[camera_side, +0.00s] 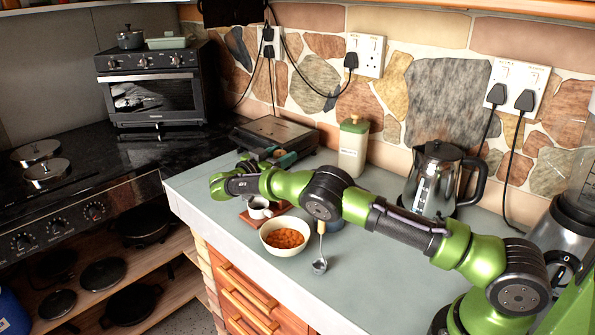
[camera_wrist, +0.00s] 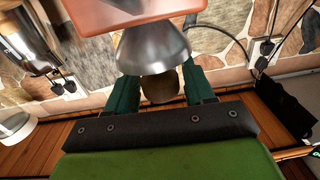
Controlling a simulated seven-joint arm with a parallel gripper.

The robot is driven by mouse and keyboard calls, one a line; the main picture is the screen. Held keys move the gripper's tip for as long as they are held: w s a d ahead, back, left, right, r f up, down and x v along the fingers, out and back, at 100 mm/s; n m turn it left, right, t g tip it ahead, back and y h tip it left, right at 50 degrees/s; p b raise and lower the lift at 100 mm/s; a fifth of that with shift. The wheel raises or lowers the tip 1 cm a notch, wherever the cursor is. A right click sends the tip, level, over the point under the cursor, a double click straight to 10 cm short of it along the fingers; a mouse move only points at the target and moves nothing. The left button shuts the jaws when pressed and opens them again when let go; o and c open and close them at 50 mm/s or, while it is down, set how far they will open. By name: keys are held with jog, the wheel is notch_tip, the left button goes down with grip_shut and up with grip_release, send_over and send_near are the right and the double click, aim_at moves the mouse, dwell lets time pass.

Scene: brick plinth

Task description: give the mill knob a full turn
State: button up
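The wrist view appears upside down. The mill's silver dome (camera_wrist: 152,44) shows there above a red-brown base (camera_wrist: 105,10), with a rounded brown knob (camera_wrist: 160,88) at its end. My gripper (camera_wrist: 160,86) has its two teal fingers on either side of the knob. They are close to its sides, but I cannot tell whether they touch or press on it. In the side view my gripper (camera_side: 280,158) is at the far side of my forearm, in front of the dark grill. My arm hides most of the mill there.
A bowl of orange food (camera_side: 284,236) stands in front of my arm on the grey counter (camera_side: 220,230). A small white cup (camera_side: 258,208) is nearby. A green-topped bottle (camera_side: 353,147), a kettle (camera_side: 436,178) and a dark grill (camera_side: 270,132) stand behind.

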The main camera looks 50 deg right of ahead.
jog(key=shift+o, duration=0.5)
jog(key=a, duration=1.2)
jog(key=shift+s, duration=0.3)
